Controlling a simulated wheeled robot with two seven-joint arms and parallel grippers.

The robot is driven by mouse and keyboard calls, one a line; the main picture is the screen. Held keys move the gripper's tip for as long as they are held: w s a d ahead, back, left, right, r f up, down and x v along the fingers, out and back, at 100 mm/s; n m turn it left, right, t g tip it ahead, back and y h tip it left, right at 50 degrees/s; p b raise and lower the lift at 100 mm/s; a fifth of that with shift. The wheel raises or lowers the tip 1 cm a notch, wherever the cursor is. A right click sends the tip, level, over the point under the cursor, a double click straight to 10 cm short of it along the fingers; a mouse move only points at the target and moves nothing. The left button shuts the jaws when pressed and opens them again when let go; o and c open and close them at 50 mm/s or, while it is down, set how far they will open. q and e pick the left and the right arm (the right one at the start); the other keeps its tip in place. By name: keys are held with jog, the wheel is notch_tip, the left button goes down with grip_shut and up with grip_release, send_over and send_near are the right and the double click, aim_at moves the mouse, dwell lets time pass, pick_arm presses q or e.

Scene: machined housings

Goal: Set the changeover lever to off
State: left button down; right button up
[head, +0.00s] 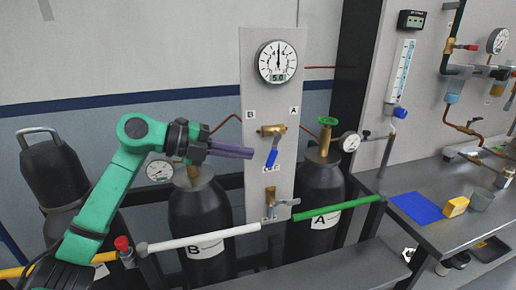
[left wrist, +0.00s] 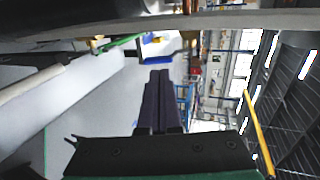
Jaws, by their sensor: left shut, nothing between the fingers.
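The changeover valve (head: 271,130) is a brass body on a grey upright panel (head: 284,95), between labels B and A and below a round dial gauge. Its blue lever (head: 272,157) hangs down, tilted slightly to the left at its lower end. A small label below it is partly hidden, and I cannot read it fully. My left gripper (head: 252,153) is shut and empty, its dark fingers pointing right with the tips just left of the blue lever. I cannot tell whether they touch it. The shut fingers also show in the left wrist view (left wrist: 160,88). My right gripper is not in view.
Cylinders B (head: 200,215) and A (head: 322,190) flank the panel, behind a white and green rail. A lower valve (head: 271,205) with a grey handle sits below the lever. A steel bench (head: 440,228) with a blue mat (head: 417,208) stands at right.

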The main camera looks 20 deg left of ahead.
aim_at(268, 160)
pick_arm(q)
jog(key=p+x, duration=0.1)
jog(key=x, duration=0.1)
jog(key=shift+w+d, duration=0.2)
jog(key=shift+d, duration=0.15)
jog(key=shift+w+d+f, duration=0.3)
jog(key=shift+d, duration=0.1)
jog(key=h+b, duration=0.1)
jog(key=b, duration=0.1)
jog(key=f+t+h+b, duration=0.1)
jog(key=b, duration=0.2)
jog(key=d+f+t+h+b, duration=0.1)
jog(key=b, duration=0.1)
jog(key=shift+w+f, duration=0.15)
jog(key=shift+w, duration=0.2)
jog(key=shift+d, duration=0.1)
jog(key=shift+r, duration=0.3)
